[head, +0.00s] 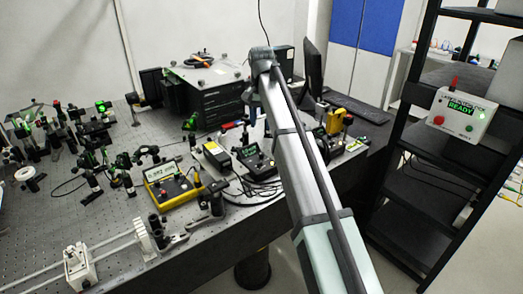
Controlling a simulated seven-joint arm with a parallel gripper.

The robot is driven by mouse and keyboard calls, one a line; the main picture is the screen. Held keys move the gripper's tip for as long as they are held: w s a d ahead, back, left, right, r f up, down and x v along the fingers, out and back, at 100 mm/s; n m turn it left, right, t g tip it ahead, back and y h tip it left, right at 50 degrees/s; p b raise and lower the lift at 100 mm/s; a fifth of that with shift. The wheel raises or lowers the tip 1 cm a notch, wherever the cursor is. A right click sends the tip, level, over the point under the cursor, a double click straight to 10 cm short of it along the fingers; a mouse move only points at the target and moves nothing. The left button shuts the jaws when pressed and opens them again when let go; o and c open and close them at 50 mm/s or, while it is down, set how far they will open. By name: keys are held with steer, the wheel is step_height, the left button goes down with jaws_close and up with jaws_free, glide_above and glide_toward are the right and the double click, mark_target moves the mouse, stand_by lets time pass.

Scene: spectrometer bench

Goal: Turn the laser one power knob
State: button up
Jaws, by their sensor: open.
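Several control boxes stand along the front right of the optical bench in the head view. A yellow box with a lit display and knobs (172,186) is nearest. A yellow-and-black box (215,154) and a black box with a green display (255,160) stand to its right. I cannot read which one is laser one, and its power knob cannot be singled out. My arm crosses the middle of the view. My gripper (250,108) is small beside the upper arm link, partly hidden by it, open, and appears empty above the boxes. No contact with a knob shows.
The perforated bench (105,235) carries several optics mounts at left and a rail with a white carriage (78,266) in front. A large dark instrument (210,85) stands behind. Cables lie between the control boxes.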

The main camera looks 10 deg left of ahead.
mark_target(262, 153)
step_height(262, 153, down, 12)
steer(key=shift+r, duration=0.1)
stand_by(0.4)
jaws_close()
stand_by(0.4)
